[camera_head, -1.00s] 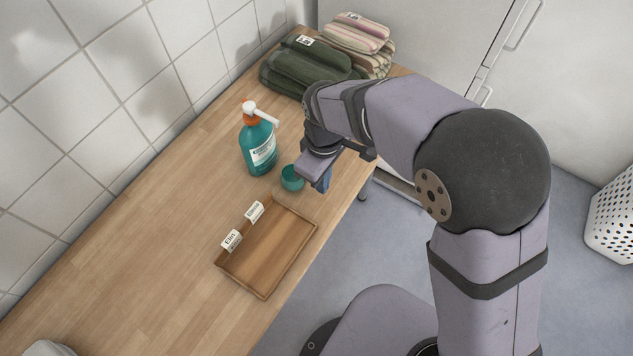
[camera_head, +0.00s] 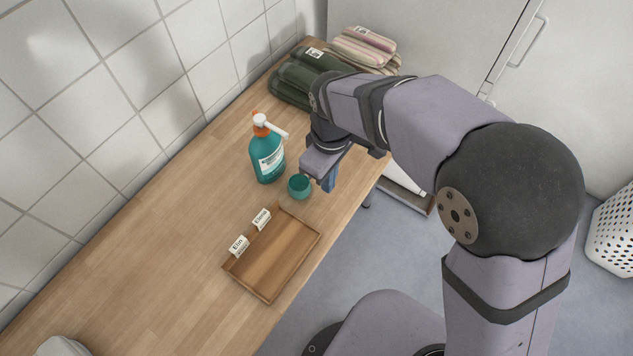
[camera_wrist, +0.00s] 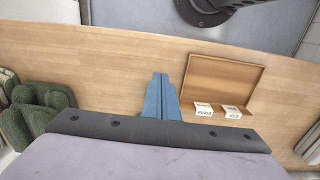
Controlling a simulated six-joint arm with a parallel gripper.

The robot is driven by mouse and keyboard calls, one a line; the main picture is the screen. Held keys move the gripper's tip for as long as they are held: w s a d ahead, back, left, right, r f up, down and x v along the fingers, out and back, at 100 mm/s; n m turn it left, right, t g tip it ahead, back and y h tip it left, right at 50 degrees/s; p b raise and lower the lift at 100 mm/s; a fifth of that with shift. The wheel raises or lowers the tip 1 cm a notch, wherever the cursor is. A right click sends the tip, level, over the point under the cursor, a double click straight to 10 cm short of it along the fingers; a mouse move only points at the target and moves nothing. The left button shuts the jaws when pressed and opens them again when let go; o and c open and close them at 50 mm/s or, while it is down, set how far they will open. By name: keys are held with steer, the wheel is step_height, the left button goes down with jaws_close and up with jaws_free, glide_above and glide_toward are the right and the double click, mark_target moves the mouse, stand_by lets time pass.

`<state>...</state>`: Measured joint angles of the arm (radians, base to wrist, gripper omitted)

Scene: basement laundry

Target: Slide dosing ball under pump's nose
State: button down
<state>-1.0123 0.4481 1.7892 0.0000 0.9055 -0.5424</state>
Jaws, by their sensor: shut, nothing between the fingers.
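The dosing ball (camera_head: 299,187), a small teal cup, stands on the wooden counter just right of and in front of the pump bottle. The teal pump bottle (camera_head: 267,158) is upright, with an orange collar and a white nose (camera_head: 274,130) pointing right, towards my arm. The ball is out in front of the nose's tip, not clearly beneath it. My gripper (camera_head: 329,181) is shut and empty, its blue fingers pointing down just right of the ball. I cannot tell whether they touch it. In the wrist view the shut fingers (camera_wrist: 161,78) show; ball and bottle do not.
A shallow wooden tray (camera_head: 301,252) with two name tags lies in front of the ball; it also shows in the wrist view (camera_wrist: 256,80). Folded green towels (camera_head: 292,86) and striped ones (camera_head: 363,47) are at the back. The tiled wall borders the left; the counter's edge is close on the right.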

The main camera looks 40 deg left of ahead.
mark_target(304, 187)
step_height(304, 187, down, 10)
steer(key=shift+s+d+f+p, duration=0.1)
steer(key=shift+p, duration=0.7)
steer(key=a+p, duration=0.1)
steer(key=a, duration=0.2)
steer(key=shift+a, duration=0.5)
steer(key=shift+a, duration=0.15)
steer(key=shift+a, duration=1.4)
